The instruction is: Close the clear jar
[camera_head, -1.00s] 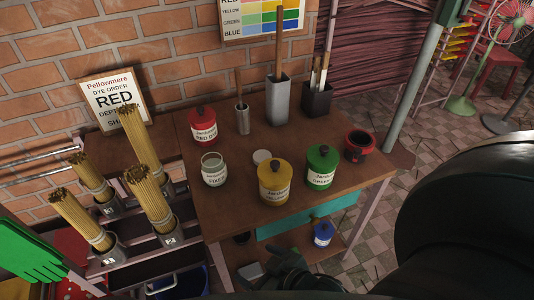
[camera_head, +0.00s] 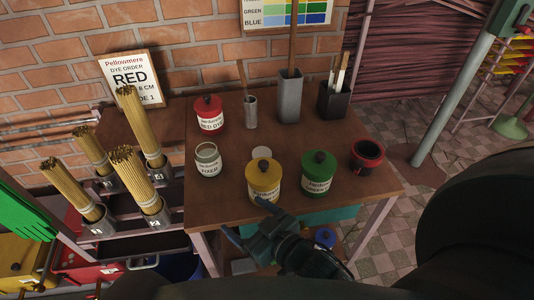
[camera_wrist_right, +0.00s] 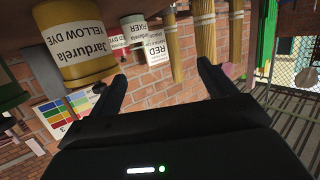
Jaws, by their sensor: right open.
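The clear jar (camera_head: 208,161), labelled FIXER, stands upright and open-topped on the brown table. It also shows upside down in the right wrist view (camera_wrist_right: 133,28). A small pale round lid (camera_head: 261,152) lies on the table to its right, behind the yellow jar. My right gripper (camera_head: 245,218) is open and empty at the table's front edge, in front of the yellow jar and apart from the clear jar and the lid. In the right wrist view its two fingers (camera_wrist_right: 163,85) are spread wide with nothing between them. My left gripper is not in view.
A yellow jar (camera_head: 263,180), a green jar (camera_head: 319,174), a red jar (camera_head: 209,114) and a dark red pot (camera_head: 366,155) stand around the table. Tool holders (camera_head: 289,96) stand at the back. Incense bundles (camera_head: 128,170) rise on the left. The table left of the clear jar is clear.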

